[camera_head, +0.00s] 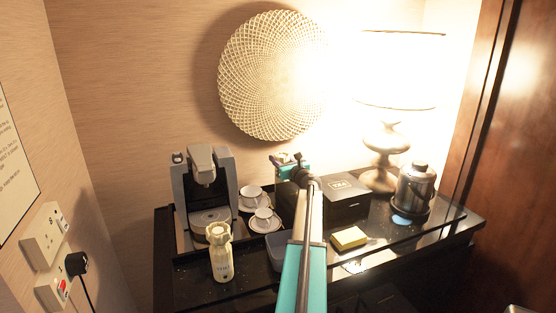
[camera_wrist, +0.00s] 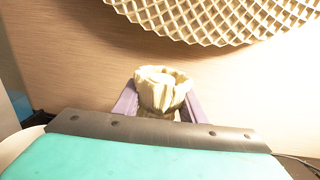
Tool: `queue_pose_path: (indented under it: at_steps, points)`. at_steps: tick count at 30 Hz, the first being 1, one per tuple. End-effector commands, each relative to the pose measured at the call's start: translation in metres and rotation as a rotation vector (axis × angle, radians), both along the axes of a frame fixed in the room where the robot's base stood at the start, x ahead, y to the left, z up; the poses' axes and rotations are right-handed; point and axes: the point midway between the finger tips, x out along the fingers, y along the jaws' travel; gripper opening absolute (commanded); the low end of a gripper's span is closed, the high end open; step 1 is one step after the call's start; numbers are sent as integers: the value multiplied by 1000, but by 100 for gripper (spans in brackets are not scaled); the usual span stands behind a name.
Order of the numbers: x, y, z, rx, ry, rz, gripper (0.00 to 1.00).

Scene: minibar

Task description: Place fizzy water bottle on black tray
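My gripper (camera_head: 290,160) is at the end of my teal arm, above the back of the counter. In the wrist view its two purple fingers (camera_wrist: 160,100) flank a cream, ridged, cap-like top (camera_wrist: 160,88) and appear to press on both sides of it. It looks like a bottle cap; the body below is mostly hidden, and I cannot read a label. A pale bottle with a cream cap (camera_head: 221,258) stands upright at the front left of the counter. A black tray (camera_head: 186,238) lies under the coffee machine and cups.
A coffee machine (camera_head: 207,190) stands at the left, with two white cups (camera_head: 263,216) beside it. A black box (camera_head: 345,203), yellow block (camera_head: 348,238), metal kettle (camera_head: 416,185) and bright lamp (camera_head: 384,150) are to the right. A woven disc (camera_head: 270,80) hangs behind.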

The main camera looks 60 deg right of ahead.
Motion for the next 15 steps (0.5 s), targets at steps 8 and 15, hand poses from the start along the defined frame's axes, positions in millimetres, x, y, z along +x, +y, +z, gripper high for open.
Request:
queue_pose_path:
  at_steps: [8, 15]
  points:
    - [-28, 17, -1, 0, 0, -1, 37]
    - [-51, 31, -1, 0, 0, -1, 37]
